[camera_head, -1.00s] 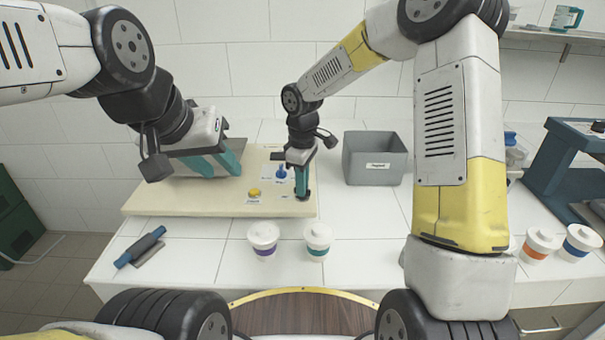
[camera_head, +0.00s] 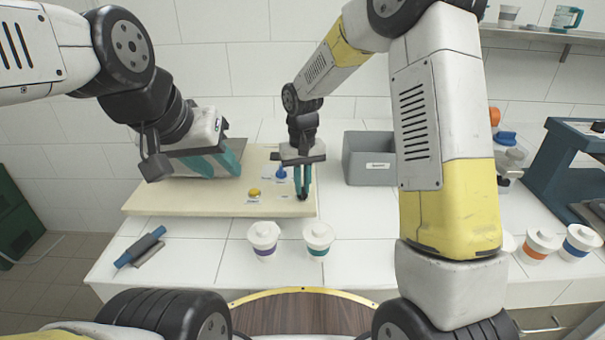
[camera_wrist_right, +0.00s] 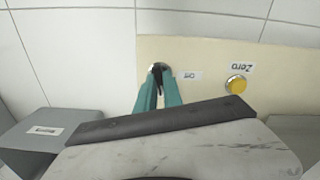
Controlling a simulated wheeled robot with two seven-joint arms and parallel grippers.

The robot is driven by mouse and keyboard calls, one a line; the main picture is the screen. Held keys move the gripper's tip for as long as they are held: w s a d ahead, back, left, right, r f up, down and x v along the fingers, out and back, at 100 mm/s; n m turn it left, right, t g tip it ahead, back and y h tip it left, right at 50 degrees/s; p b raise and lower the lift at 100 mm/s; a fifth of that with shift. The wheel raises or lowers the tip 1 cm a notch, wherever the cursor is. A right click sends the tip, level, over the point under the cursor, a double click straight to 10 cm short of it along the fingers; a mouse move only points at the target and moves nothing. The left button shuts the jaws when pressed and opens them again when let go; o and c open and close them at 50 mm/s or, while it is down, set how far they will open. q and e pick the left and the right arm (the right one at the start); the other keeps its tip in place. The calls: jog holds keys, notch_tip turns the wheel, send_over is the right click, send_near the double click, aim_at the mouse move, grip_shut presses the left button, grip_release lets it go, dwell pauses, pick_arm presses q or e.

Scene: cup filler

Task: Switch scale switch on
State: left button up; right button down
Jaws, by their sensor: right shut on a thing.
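A yellow button (camera_wrist_right: 237,85) labelled "Zero" and a blue knob (camera_head: 281,173) sit on the cream panel (camera_head: 150,202). A grey bin (camera_head: 372,172) stands right of the panel. Two lidded cups (camera_head: 264,236) (camera_head: 318,236) stand in front. A blue-handled tool (camera_head: 140,246) lies at left.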

jog(key=shift+m, duration=1.5)
jog(key=c, duration=1.5)
grip_release()
notch_tip(320, 180, up, 8)
jog(key=shift+f, duration=0.2)
jog(key=shift+r, duration=0.1)
